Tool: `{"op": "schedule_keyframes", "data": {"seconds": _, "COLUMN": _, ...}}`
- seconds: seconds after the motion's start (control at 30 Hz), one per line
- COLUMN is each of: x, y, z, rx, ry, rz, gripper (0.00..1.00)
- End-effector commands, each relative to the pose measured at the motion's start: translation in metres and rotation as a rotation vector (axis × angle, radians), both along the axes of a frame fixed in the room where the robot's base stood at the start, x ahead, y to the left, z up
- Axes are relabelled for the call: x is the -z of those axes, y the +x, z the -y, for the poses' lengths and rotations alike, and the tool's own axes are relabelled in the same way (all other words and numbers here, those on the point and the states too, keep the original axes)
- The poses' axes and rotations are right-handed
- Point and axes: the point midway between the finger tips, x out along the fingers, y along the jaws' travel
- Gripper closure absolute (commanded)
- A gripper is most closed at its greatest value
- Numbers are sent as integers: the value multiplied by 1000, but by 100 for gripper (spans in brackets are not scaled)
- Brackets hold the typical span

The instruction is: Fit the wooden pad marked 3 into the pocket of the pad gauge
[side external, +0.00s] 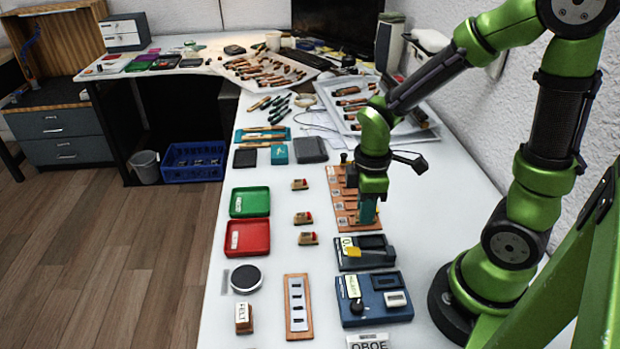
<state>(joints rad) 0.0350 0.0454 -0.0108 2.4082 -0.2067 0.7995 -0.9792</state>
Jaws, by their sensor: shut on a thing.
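My gripper (367,212) points down over the near right part of a long wooden board (338,182), its fingers closed. What it grips is too small and hidden to make out. The board carries several small pale-marked pieces; no number 3 is legible from here. Just in front of the gripper stands a black block (381,261) with a yellow tag and a dark recess in its top; it looks like the pad gauge, but I cannot be sure. The gripper is behind this block and apart from it.
A blue fixture (398,315) with a black knob stands in front of the black block. To the left lie small wooden blocks (302,218), a red tray (247,252), a green tray (250,202) and a slotted wooden strip (298,333). White table between them is clear.

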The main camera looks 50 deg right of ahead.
Motion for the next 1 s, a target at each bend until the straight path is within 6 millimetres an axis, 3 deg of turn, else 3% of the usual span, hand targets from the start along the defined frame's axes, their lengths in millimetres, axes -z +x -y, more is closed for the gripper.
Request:
{"op": "schedule_keyframes", "data": {"seconds": 0.27, "x": -12, "y": -25, "z": -1, "rx": -62, "ry": -1, "rz": -2, "gripper": 100}}
{"op": "schedule_keyframes", "data": {"seconds": 0.73, "x": 26, "y": -25, "z": -2, "rx": -61, "ry": 0, "rz": -4, "gripper": 100}}
{"op": "schedule_keyframes", "data": {"seconds": 1.0, "x": 39, "y": -25, "z": -1, "rx": -62, "ry": -1, "rz": -1, "gripper": 100}}
